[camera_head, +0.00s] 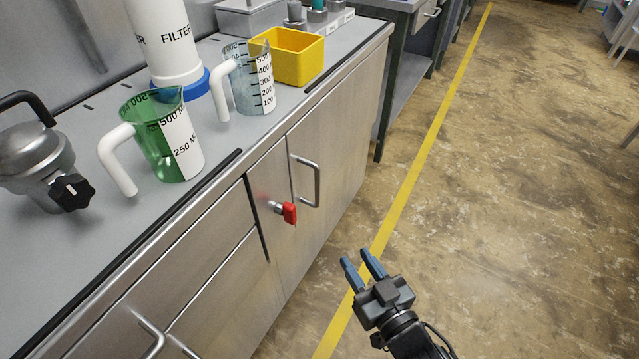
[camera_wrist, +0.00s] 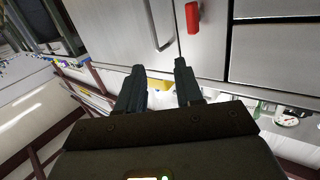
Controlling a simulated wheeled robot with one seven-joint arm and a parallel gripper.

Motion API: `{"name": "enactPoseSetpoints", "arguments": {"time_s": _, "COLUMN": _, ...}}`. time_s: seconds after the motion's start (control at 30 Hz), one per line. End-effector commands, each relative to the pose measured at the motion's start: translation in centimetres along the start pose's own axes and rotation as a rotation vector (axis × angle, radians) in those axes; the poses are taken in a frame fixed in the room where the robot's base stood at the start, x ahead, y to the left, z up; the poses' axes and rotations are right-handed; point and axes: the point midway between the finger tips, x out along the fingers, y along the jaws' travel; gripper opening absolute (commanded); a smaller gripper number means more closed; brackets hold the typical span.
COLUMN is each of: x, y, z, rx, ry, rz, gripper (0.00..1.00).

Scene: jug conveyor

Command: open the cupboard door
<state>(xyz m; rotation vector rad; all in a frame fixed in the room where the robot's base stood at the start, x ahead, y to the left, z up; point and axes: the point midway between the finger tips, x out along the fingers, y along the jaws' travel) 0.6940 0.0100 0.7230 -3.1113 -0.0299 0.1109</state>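The cupboard door (camera_head: 345,130) is a flat brushed-steel panel under the counter, and it looks shut and flush with the front. Its bar handle (camera_head: 308,182) stands upright near the door's left edge. The handle also shows in the wrist view (camera_wrist: 153,25), beyond my fingertips. My gripper (camera_head: 356,257) is in front of the cupboard, to the right of and below the handle in the head view. Its two blue-grey fingers are apart with nothing between them. In the wrist view my gripper (camera_wrist: 159,67) points towards the cupboard front, and the fingers do not touch the handle.
A red knob (camera_head: 289,213) sticks out left of the handle. Drawers (camera_head: 190,255) lie further left. The counter holds a green jug (camera_head: 160,140), a clear jug (camera_head: 250,80), a yellow bin (camera_head: 297,57) and a filter (camera_head: 165,45). The floor to the right is clear.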

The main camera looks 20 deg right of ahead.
Motion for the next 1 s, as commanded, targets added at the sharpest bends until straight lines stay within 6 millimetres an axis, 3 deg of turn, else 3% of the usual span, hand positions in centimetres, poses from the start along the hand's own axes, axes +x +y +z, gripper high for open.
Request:
{"name": "enactPoseSetpoints", "arguments": {"time_s": 0.03, "x": 2.8, "y": 0.3, "z": 0.2, "rx": -0.005, "ry": 0.017, "rz": -0.002, "gripper": 0.36}}
{"name": "enactPoseSetpoints", "arguments": {"time_s": 0.1, "x": 6.0, "y": 0.7, "z": 0.2, "rx": -0.009, "ry": 0.032, "rz": -0.007, "gripper": 0.36}}
{"name": "enactPoseSetpoints", "arguments": {"time_s": 0.3, "x": 12.6, "y": 1.6, "z": -0.5, "rx": -0.024, "ry": 0.061, "rz": -0.017, "gripper": 0.36}}
{"name": "enactPoseSetpoints", "arguments": {"time_s": 1.0, "x": 21.9, "y": 1.9, "z": -1.4, "rx": -0.030, "ry": 0.072, "rz": -0.021, "gripper": 0.36}}
